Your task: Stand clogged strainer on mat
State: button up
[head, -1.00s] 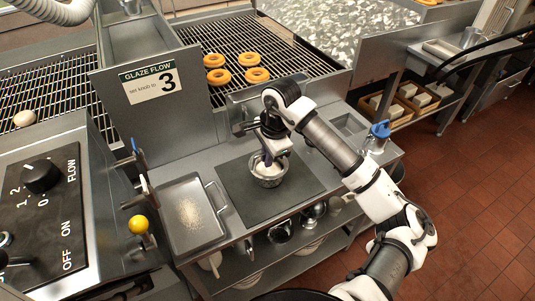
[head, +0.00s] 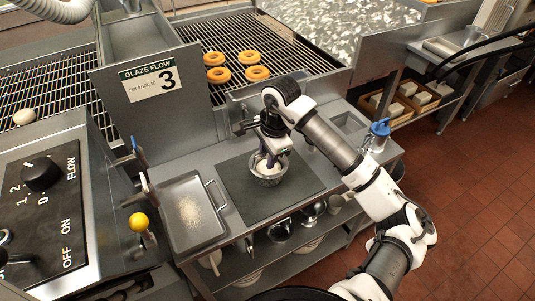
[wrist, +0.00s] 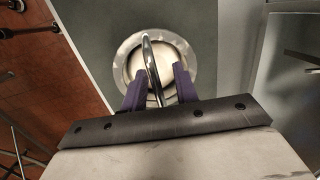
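The strainer (head: 268,178) is a round metal basket with whitish matter inside. It stands upright on the dark mat (head: 235,195), or just above it; I cannot tell if it touches. In the wrist view the strainer (wrist: 182,62) shows from above, with a curved metal handle arching over its pale contents. My gripper (head: 267,157) is over the strainer. In the wrist view its purple fingers (wrist: 157,92) lie on either side of the handle's near part and appear closed in on it. The exact contact is partly hidden.
A grey tray (head: 168,215) with crumbs lies left of the mat. A blue-topped container (head: 379,135) stands at the counter's right end. Several doughnuts (head: 218,75) sit on the rack behind. A yellow-knobbed lever (head: 139,222) and control panel (head: 45,215) are at left. Bowls (head: 281,231) sit below the counter.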

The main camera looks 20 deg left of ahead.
jog(key=shift+d+r+b, duration=0.1)
jog(key=shift+r+b, duration=0.35)
jog(key=shift+r, duration=0.1)
notch_tip(320, 180, up, 11)
jog(key=d+b, duration=0.1)
jog(key=b, duration=0.2)
jog(key=shift+s+d, duration=0.15)
jog(key=shift+d, duration=0.15)
